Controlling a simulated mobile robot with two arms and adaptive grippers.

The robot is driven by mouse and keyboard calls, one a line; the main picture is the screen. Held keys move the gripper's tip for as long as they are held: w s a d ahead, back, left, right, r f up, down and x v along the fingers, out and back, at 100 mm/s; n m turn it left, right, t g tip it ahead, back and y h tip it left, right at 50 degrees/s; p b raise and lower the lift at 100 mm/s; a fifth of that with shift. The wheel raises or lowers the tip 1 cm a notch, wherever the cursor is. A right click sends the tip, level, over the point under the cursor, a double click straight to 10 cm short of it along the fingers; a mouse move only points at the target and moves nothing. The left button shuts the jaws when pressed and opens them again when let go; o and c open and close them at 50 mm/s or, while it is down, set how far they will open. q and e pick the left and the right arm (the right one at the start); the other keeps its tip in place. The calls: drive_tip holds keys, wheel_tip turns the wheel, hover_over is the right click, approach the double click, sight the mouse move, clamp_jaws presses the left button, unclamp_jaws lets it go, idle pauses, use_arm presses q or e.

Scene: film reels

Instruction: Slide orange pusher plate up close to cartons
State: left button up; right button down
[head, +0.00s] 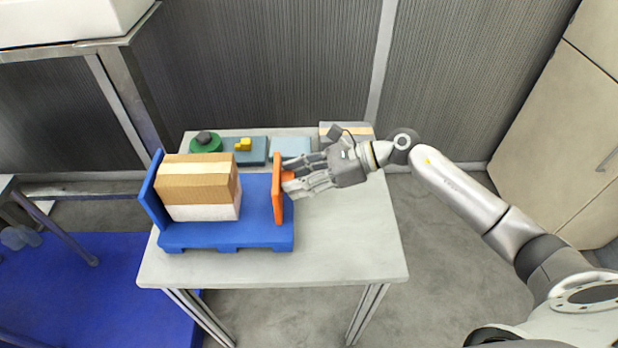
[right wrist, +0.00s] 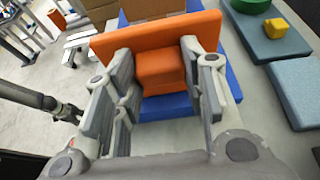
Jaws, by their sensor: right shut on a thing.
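The orange pusher plate (head: 278,190) stands upright at the right part of the blue pallet (head: 225,236), apart from the cartons. A brown carton (head: 195,185) is stacked with a white carton (head: 205,212) against the pallet's upright wall at the left. My right gripper (head: 290,184) is shut on the plate's orange block handle from the right side. In the right wrist view the handle (right wrist: 160,68) sits between the two fingers, with the plate (right wrist: 150,36) just beyond and the cartons partly hidden behind it.
Behind the pallet on the white table (head: 350,245) are a green disc (head: 205,144) with a dark knob, a grey-blue block with a yellow piece (head: 243,144), a light blue block (head: 290,147) and a box (head: 345,131). The pallet between plate and cartons is clear.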

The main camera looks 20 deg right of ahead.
drive_tip(key=w+a, duration=0.1)
drive_tip(key=a, duration=0.2)
drive_tip(key=a+b, duration=0.1)
drive_tip(key=a, duration=0.2)
drive_tip(key=w+a, duration=0.1)
drive_tip(key=a, duration=0.2)
drive_tip(key=shift+w+a, duration=0.1)
drive_tip(key=shift+w, duration=0.2)
drive_tip(key=c, duration=0.9)
unclamp_jaws()
drive_tip(key=v, duration=1.2)
